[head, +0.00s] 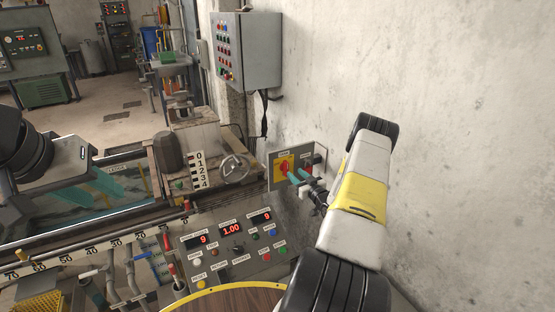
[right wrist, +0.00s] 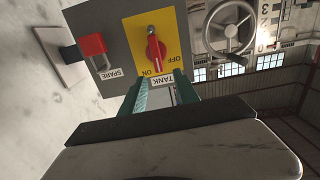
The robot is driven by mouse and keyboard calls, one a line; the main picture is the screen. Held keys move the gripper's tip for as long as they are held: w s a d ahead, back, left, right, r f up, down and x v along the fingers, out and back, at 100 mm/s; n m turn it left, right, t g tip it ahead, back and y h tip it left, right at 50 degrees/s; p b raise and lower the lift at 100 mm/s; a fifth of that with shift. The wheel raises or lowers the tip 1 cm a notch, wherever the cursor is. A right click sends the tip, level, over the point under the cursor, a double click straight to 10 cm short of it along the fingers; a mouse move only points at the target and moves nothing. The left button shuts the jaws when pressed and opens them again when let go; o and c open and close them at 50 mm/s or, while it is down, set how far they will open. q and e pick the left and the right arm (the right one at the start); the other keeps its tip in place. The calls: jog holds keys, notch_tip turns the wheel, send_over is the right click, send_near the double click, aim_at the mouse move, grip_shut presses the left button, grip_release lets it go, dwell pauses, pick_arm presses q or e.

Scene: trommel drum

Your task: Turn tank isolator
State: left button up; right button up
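The tank isolator is a red rotary knob (right wrist: 154,50) on a yellow plate with ON and OFF marks and a TANK label. In the right wrist view it appears upside down, its long side near vertical in the picture. In the head view the yellow plate (head: 284,166) is on a grey wall box. My right gripper (right wrist: 161,80) is open, with teal fingers either side of the gap and tips close to the knob; contact cannot be made out. It also shows in the head view (head: 299,177).
A control panel (head: 230,240) with red displays lies below. The concrete wall (head: 450,120) is close on the right.

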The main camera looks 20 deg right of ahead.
aim_at(288, 167)
jog(key=w, duration=0.5)
jog(key=w+f, duration=0.1)
jog(key=w, duration=0.1)
jog(key=shift+w+a, duration=0.15)
jog(key=shift+a, duration=0.2)
grip_shut()
